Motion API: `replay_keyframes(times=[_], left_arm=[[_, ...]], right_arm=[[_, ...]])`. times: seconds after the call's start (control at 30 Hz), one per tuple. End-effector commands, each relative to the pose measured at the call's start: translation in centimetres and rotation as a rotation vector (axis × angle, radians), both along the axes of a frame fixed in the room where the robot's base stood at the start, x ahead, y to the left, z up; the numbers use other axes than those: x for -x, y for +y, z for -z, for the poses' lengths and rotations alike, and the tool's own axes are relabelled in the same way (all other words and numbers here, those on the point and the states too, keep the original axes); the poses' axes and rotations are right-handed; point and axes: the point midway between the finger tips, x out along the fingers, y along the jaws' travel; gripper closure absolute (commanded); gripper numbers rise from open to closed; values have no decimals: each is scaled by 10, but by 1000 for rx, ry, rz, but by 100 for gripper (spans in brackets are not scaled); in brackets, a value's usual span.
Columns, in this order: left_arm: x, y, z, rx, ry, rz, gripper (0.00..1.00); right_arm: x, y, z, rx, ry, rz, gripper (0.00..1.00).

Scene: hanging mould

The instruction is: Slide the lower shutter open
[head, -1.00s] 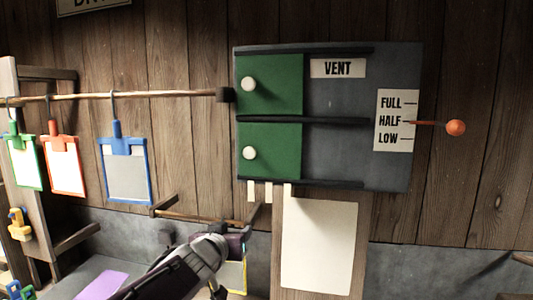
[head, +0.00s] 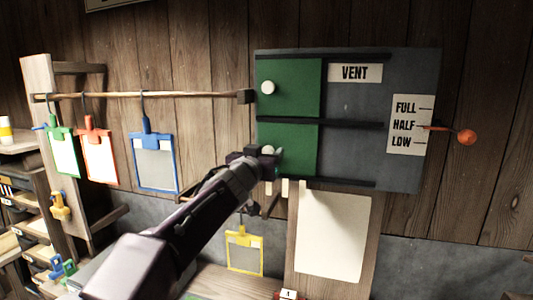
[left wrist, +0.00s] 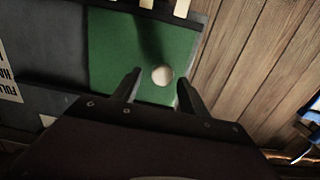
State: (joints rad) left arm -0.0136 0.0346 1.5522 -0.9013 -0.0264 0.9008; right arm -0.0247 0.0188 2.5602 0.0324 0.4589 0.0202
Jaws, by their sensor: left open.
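The lower shutter (head: 301,139) is a green panel at the left end of the lower track of the grey vent board (head: 348,105). Its round white knob is mostly hidden by my gripper in the head view. In the left wrist view the knob (left wrist: 162,75) sits on the green lower shutter (left wrist: 110,50), between the spread fingers. My left gripper (head: 267,153) is open around the knob, and it also shows in the left wrist view (left wrist: 158,85). I cannot tell whether the fingers touch the knob. My right gripper is not in view.
The upper green shutter (head: 295,88) with its white knob is at the left of its track. An orange-knobbed lever (head: 466,137) points at HALF. Clipboards hang from a rod (head: 150,95) on the left. A pale sheet (head: 332,232) is below the vent.

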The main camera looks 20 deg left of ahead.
Motion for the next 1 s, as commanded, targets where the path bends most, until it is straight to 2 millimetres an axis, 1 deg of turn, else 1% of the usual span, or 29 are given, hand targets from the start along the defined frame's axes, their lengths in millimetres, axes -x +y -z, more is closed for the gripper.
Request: replay_keyframes(times=[0.07,0.27,0.37,0.4,0.47,1.0], left_arm=[[-3,0,0,-1,0,0,48],[-4,0,0,0,0,0,48],[-3,0,0,0,0,0,73],[-3,0,0,0,0,0,85],[-3,0,0,0,0,0,100],[-3,0,0,1,-1,0,100]], right_arm=[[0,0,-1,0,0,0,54],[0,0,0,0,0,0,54],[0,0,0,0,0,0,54],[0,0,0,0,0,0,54],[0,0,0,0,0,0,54],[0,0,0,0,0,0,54]])
